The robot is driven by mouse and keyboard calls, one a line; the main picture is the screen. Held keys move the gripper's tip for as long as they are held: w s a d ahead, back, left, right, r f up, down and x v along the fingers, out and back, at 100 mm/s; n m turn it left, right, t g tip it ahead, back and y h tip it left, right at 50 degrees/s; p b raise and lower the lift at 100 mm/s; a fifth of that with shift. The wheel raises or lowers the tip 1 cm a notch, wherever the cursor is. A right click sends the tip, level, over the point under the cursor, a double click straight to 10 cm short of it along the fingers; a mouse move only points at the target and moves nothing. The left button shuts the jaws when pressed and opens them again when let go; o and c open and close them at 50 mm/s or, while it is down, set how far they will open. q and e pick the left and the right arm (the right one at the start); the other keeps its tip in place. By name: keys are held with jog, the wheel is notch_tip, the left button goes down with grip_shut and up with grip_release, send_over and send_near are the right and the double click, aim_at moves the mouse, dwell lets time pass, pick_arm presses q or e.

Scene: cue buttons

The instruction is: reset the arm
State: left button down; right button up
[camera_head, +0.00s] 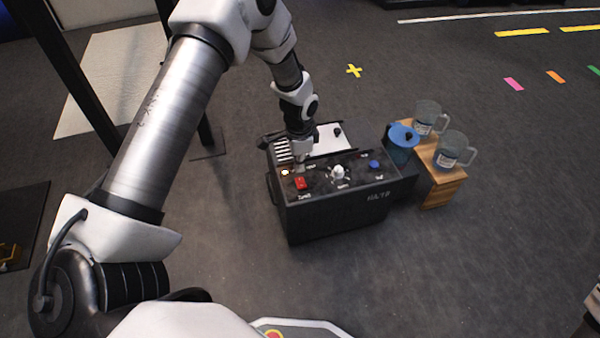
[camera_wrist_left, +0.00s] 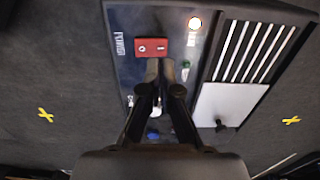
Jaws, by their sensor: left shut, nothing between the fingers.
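My left arm comes in from the left in the head view. Its gripper (camera_head: 301,168) points down over the panel of a black control box (camera_head: 340,222), close behind the red switch (camera_head: 301,183). In the left wrist view the gripper (camera_wrist_left: 160,70) is shut and empty, with its fingertips at the edge of the red switch (camera_wrist_left: 151,47). I cannot tell whether they touch it. The panel also has a white knob (camera_head: 338,173) and a blue button (camera_head: 375,164).
To the right of the box, a wooden stand (camera_head: 440,188) bears two clear mugs (camera_head: 453,153). A blue-lidded container (camera_head: 403,136) stands between it and the box. A yellow cross (camera_head: 354,71) marks the floor behind. The floor in front is largely clear.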

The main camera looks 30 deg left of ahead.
pick_arm(q)
notch_tip(320, 180, up, 3)
jog(key=shift+f+p, duration=0.2)
jog(key=shift+p, duration=0.85)
jog(key=shift+f, duration=0.1)
